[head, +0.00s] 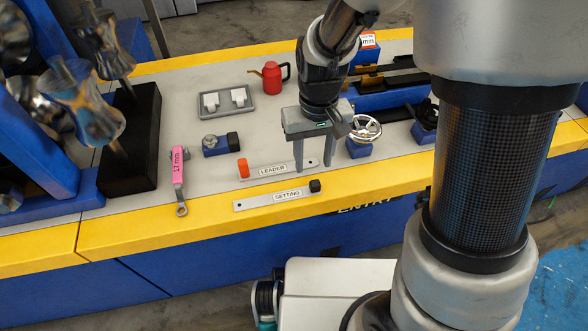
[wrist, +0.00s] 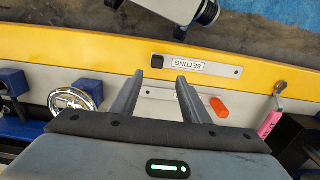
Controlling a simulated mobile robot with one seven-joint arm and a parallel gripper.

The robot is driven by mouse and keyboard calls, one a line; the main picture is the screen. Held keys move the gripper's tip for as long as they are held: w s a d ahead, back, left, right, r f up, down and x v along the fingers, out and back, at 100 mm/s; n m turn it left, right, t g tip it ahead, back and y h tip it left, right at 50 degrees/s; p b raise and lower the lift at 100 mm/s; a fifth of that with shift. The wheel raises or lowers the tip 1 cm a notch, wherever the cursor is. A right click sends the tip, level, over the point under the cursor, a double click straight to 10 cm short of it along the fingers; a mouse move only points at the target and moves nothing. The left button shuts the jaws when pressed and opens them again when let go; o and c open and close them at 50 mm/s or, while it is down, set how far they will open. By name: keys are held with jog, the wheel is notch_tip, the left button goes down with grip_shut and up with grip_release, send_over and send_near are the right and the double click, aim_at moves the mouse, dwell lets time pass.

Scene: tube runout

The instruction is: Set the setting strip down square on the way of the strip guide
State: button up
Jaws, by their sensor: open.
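The setting strip (head: 270,199) is a flat grey strip with a SETTING label and a black block at its right end. It lies along the yellow front edge of the bench and also shows in the wrist view (wrist: 228,71). My gripper (head: 313,167) is open and empty, pointing down behind the setting strip, near the right end of the leader strip (head: 250,175). In the wrist view, my gripper's fingertips (wrist: 159,76) appear just short of the setting strip's black-block end. A blue block with black rails (head: 390,97) at the back right may be the strip guide; I cannot tell surely.
A pink-tagged wrench (head: 178,180) lies left of the strips. A handwheel (head: 363,129) on a blue base stands right of my gripper. A grey tray (head: 226,103), a red can (head: 272,78) and a small blue clamp-like block (head: 221,144) stand behind. Bench surface between them is clear.

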aim_at(315, 183)
jog(key=shift+f, duration=0.8)
jog(key=f, duration=0.1)
jog(key=f+b, duration=0.1)
jog(key=f, duration=0.1)
jog(key=d+f+b, duration=0.1)
jog(key=shift+s+f, duration=0.35)
jog(key=shift+s, duration=0.05)
jog(key=shift+f+b, duration=0.3)
grip_shut()
